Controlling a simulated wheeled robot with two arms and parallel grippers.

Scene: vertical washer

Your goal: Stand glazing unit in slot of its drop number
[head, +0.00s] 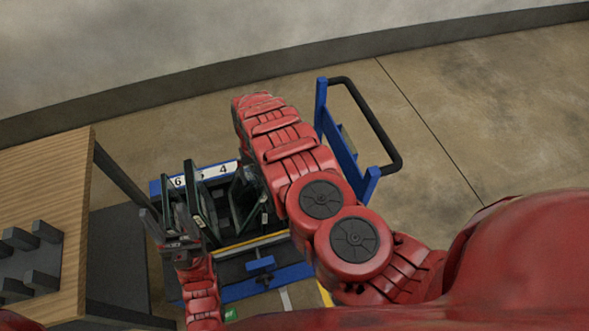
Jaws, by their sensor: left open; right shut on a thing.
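A blue rack cart (271,291) stands below me, with a white number strip (212,172) along its far edge. I read a 6 at the strip's left and a 4 at its right; the middle digit is covered. Dark panes (196,195) stand up at the left of the rack. My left gripper (177,232) is open at their near side. A dark glazing unit (239,199) leans at the right of the rack. My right gripper (262,207) is shut on it, mostly hidden by my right arm. Its lower edge and the slot under it are hard to make out.
A blue post with a black push handle (378,125) rises at the cart's right. A wooden table (50,180) with dark blocks (32,240) stands at the left. Open floor lies to the right, and a low grey kerb (200,80) runs behind.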

